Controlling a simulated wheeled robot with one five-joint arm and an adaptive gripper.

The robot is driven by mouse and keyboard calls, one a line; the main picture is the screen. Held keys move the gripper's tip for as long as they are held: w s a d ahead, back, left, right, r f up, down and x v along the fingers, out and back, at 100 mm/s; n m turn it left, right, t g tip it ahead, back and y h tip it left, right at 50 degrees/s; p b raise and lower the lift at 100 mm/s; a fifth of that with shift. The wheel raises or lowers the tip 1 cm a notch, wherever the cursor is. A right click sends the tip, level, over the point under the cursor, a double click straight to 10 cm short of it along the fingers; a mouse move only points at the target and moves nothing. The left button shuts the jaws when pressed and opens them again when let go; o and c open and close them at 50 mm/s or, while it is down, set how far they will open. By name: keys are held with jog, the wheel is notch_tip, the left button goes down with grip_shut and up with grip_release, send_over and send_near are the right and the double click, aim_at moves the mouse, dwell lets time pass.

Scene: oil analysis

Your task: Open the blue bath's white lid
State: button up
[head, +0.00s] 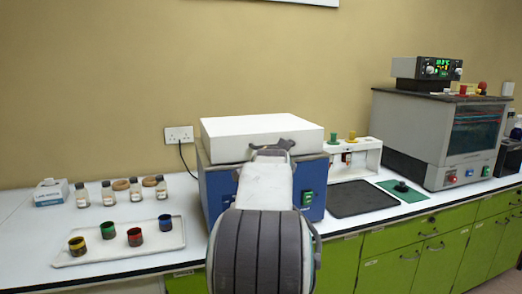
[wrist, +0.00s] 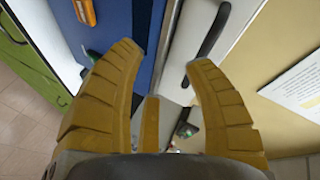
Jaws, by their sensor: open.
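The blue bath (head: 215,188) stands on the white bench in the middle of the head view, with its white lid (head: 240,133) lying closed on top. In the wrist view the bath's blue wall (wrist: 115,25) is at the upper left. Beside it is the white lid (wrist: 190,35), with a dark bar-shaped handle (wrist: 210,32). My gripper (head: 275,150) is in front of the lid, and my arm hides part of the bath's front. In the wrist view my gripper (wrist: 166,56) is open and empty, its yellow fingers spread near the lid and pointing towards it. Contact cannot be told.
A white tray (head: 85,257) with several coloured cups is at the left, with bottles (head: 108,193) behind it. At the right are a black mat (head: 360,199), a white stand (head: 365,155) and a grey oven-like instrument (head: 410,130). Green cabinets (head: 400,258) are below the bench.

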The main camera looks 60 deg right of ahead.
aim_at(259, 135)
jog(key=shift+w+d+r+m+t+h+p, duration=0.15)
jog(key=shift+w+d+r+m+h+p, duration=0.15)
jog(key=shift+w+d+m+p, duration=0.55)
jog(key=shift+w+d+r+m+t+h+p, duration=0.1)
jog(key=shift+w+d+r+m+h+p, duration=0.25)
jog(key=shift+d+m, duration=0.95)
jog(key=shift+w+d+r+m+t+h+p, duration=0.15)
jog(key=shift+w+d+r+m+p, duration=0.4)
jog(key=shift+d, duration=0.95)
jog(key=shift+w+f, duration=0.15)
jog(key=shift+c, duration=0.3)
grip_shut()
